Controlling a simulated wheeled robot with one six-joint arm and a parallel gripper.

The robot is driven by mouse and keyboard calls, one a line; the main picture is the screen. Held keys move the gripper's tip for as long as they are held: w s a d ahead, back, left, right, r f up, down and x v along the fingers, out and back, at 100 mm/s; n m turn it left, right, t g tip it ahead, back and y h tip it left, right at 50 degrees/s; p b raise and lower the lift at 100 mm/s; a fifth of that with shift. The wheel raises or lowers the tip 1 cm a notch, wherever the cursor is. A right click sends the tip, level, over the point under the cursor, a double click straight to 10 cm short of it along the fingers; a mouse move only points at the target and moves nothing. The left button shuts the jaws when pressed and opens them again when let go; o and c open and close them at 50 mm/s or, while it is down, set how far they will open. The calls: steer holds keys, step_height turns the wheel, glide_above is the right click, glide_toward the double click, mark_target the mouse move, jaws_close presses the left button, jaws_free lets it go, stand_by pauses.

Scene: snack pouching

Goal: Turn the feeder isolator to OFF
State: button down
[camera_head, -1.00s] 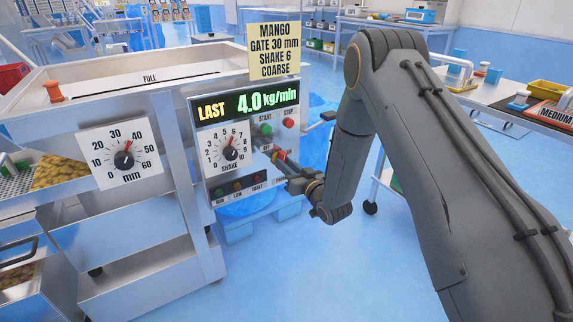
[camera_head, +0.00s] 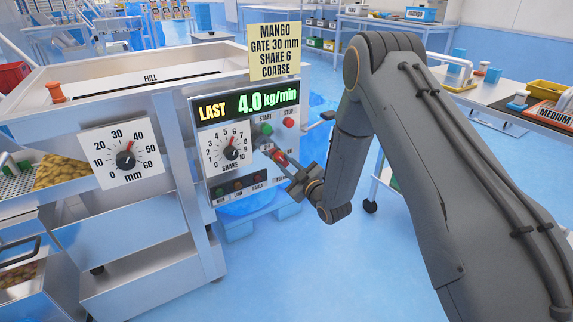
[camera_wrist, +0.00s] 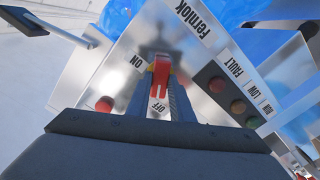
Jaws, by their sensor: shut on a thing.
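The feeder isolator (camera_head: 279,157) has a red handle and sits on the control panel (camera_head: 209,180), under the green START and red STOP buttons. The wrist view shows the red isolator handle (camera_wrist: 159,76) close up, with a bit of yellow beside it. An ON label (camera_wrist: 136,60) and an OFF label (camera_wrist: 156,108) are next to it. My gripper (camera_head: 284,163) reaches the panel from the lower right. In the wrist view my gripper (camera_wrist: 159,92) has its two fingers on either side of the red handle, shut on it. The fingers partly cover the isolator's surroundings.
The SHAKE dial (camera_head: 231,149) is just left of the isolator. Indicator lamps (camera_head: 238,186) line the panel's lower edge. A yellow recipe card (camera_head: 274,51) stands above the display. A side table (camera_head: 500,110) is at the right. The blue floor between is open.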

steer(key=shift+n, duration=0.3)
steer(key=c, duration=1.6)
jaws_free()
steer(key=shift+o, duration=0.2)
steer(key=v, duration=0.7)
steer(key=shift+s+d, duration=0.25)
